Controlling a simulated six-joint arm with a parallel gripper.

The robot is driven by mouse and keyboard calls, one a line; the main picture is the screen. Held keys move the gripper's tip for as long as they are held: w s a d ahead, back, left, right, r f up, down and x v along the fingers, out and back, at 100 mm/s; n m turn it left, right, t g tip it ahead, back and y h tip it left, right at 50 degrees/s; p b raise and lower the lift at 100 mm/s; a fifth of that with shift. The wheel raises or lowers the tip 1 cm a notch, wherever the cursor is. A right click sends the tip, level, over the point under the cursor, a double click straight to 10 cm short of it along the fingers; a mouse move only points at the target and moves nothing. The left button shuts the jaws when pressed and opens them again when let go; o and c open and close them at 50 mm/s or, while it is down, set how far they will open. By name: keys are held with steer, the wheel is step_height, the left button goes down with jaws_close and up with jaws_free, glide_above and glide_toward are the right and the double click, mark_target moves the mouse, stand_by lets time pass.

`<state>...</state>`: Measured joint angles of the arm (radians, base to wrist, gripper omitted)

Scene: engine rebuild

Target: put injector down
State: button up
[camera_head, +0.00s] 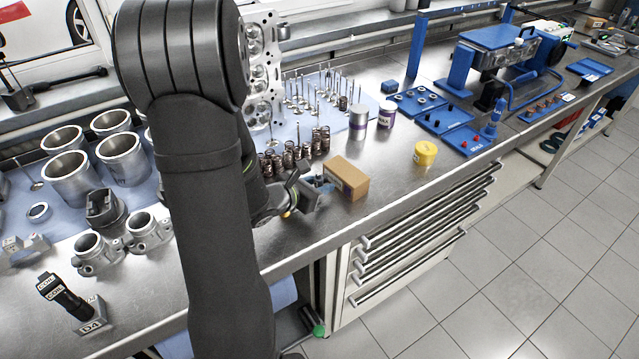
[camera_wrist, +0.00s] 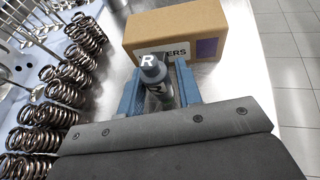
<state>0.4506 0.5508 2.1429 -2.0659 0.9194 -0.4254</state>
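The injector (camera_wrist: 155,82) is a dark grey cylinder with a round cap marked "R" in the wrist view. It stands between the two blue fingers of my gripper (camera_wrist: 160,92). The fingers lie close against both its sides, and my gripper looks shut on it. The injector's lower end is hidden, so I cannot tell whether it touches the bench. In the head view my gripper (camera_head: 318,187) is low over the steel bench, just left of a cardboard box; the injector is too small there to make out clearly.
The cardboard box (camera_head: 346,177) is right beyond the fingers; it also shows in the wrist view (camera_wrist: 178,32). Several valve springs (camera_wrist: 62,92) stand to the left. A yellow container (camera_head: 425,153) is farther right. Bare steel bench (camera_head: 385,185) lies between, ending at the front edge.

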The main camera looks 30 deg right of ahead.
mark_target(323, 176)
steer(key=shift+w+d+f, duration=0.2)
steer(key=shift+d+f, duration=0.05)
steer(key=shift+d, duration=0.4)
jaws_close()
steer(key=shift+r, duration=0.1)
steer(key=shift+r, duration=0.85)
step_height(323, 176, up, 2)
steer(key=shift+r, duration=0.1)
steer(key=s+d+r, duration=0.3)
steer(key=s+r, duration=0.4)
steer(key=s, duration=0.4)
steer(key=shift+d, duration=0.2)
